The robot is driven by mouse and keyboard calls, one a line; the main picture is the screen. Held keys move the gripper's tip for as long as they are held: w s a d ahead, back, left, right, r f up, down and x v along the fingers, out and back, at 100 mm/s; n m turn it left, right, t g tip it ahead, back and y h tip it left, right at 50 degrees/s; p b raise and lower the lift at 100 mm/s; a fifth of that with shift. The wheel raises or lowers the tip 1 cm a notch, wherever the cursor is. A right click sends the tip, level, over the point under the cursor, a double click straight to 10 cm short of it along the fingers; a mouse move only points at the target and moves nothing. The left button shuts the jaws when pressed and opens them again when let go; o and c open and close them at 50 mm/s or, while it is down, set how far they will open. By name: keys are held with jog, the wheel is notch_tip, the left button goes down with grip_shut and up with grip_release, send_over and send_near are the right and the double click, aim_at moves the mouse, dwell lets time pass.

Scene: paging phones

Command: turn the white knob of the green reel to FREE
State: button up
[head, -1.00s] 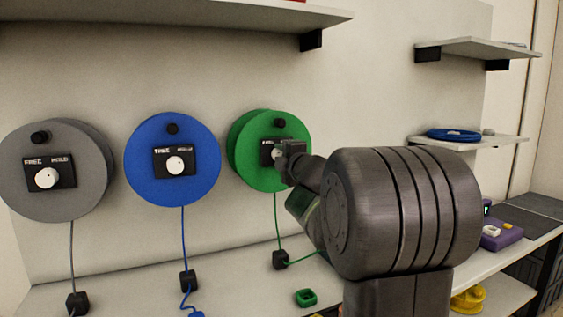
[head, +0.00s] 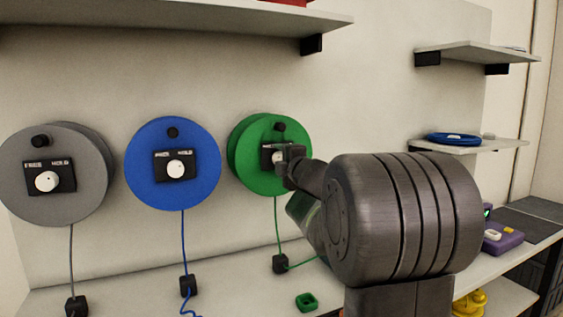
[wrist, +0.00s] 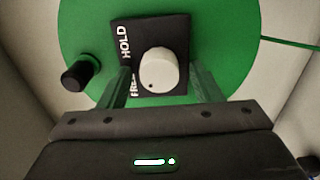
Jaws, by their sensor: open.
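The green reel (head: 250,170) hangs on the wall at the right of three reels. Its black plate reads HOLD and FREE and carries a white knob (wrist: 158,71). In the wrist view a dark dot on the knob sits at its lower edge, slightly left, on the FREE side. My gripper (wrist: 159,80) is open, with one finger on each side of the knob. Narrow gaps seem to show between fingers and knob; I cannot tell whether they touch. In the head view my gripper (head: 290,163) covers part of the plate and knob.
A blue reel (head: 145,180) and a grey reel (head: 85,195) hang to the left, each with a white knob. A black crank knob (wrist: 78,74) sticks out from the green reel near my fingers.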

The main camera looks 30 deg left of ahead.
jog(key=p+v, duration=0.1)
jog(key=v, duration=1.3)
jog(key=shift+a, duration=0.1)
jog(key=b+x, duration=0.1)
jog(key=x, duration=1.2)
jog(key=shift+w+a, duration=0.3)
